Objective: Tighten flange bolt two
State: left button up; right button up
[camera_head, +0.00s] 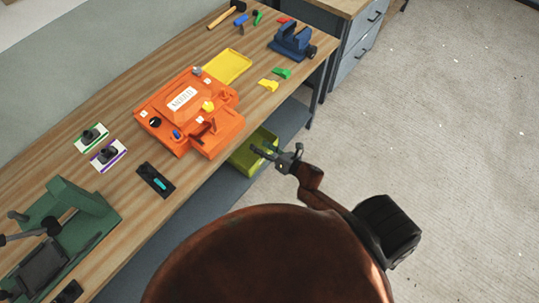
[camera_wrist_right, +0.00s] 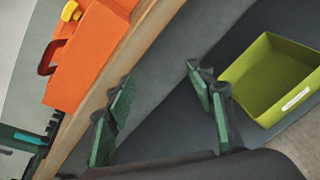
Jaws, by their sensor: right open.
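The orange mould (camera_head: 160,103) with a white label sits on the wooden bench; its side also shows in the right wrist view (camera_wrist_right: 95,55). Small fittings stand on it: a black knob (camera_head: 155,122), a blue piece (camera_head: 176,134), a yellow knob (camera_head: 208,106) and a grey piece (camera_head: 197,70). I cannot tell which is flange bolt two. My right gripper (camera_head: 264,150) is off the bench's front edge, right of the mould and apart from it. In the wrist view its green-padded fingers (camera_wrist_right: 162,108) are spread with nothing between them. My left gripper is out of view.
A lime-green bin (camera_head: 243,160) sits on the lower shelf near my right gripper. A green press (camera_head: 95,215), two small fixtures (camera_head: 91,137) (camera_head: 108,155) and a black tray (camera_head: 155,180) stand left. A yellow tray (camera_head: 228,66) and blue vise (camera_head: 291,41) are beyond. Floor is clear right.

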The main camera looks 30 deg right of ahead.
notch_tip(320, 180, down, 6)
jog(key=s+d+m+h, duration=0.1)
jog(key=s+d+m, duration=0.1)
jog(key=m, duration=0.1)
jog(key=shift+d+m+g, duration=0.3)
jog(key=shift+g, duration=0.1)
